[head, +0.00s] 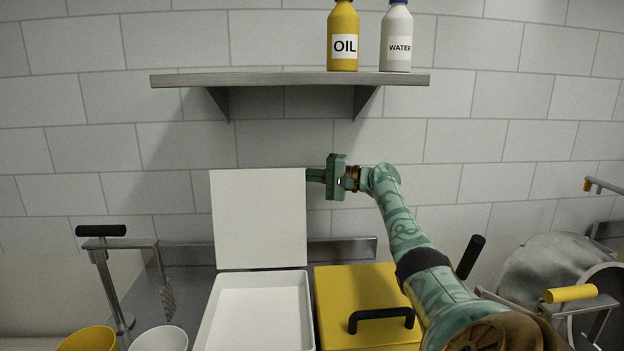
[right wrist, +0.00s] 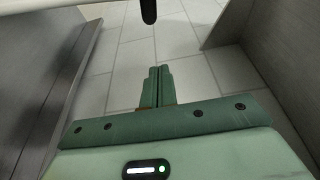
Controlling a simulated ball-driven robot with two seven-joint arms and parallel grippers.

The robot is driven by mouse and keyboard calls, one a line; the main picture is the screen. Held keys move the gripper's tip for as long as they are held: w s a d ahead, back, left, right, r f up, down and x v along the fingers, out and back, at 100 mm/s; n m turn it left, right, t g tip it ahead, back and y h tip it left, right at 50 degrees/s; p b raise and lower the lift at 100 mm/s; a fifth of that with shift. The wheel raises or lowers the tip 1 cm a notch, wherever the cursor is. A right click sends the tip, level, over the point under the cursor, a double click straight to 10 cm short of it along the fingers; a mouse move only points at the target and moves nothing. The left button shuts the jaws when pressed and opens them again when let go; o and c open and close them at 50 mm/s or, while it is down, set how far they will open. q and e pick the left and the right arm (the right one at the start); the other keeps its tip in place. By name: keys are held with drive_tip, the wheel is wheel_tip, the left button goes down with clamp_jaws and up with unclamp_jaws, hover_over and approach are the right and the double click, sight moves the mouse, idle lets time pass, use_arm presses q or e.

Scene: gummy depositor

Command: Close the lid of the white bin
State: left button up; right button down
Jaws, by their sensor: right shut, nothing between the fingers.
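The white bin (head: 253,317) stands on the counter in the lower middle of the head view. Its white lid (head: 258,218) is raised, standing nearly upright at the bin's back edge. My right gripper (head: 314,175) is at the lid's upper right edge with its fingers pointing left. The fingertips end at or behind that edge; I cannot tell whether they touch it. In the right wrist view the two fingers (right wrist: 158,86) are together with nothing between them. My left gripper is not in view.
A yellow bin (head: 362,295) with a black handle is right of the white bin. A shelf (head: 290,80) above carries an oil bottle (head: 343,36) and a water bottle (head: 396,38). A black-handled metal fixture (head: 115,275) stands left. Yellow (head: 88,339) and white (head: 162,339) containers are at front left.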

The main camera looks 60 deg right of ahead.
sight(284, 178)
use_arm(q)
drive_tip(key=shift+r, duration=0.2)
use_arm(e)
drive_tip(key=shift+w+a, duration=0.5)
drive_tip(key=shift+a, duration=0.35)
drive_tip(key=shift+w+a, duration=0.5)
drive_tip(key=shift+a, duration=0.4)
drive_tip(key=shift+w+a, duration=0.5)
drive_tip(key=shift+a, duration=0.35)
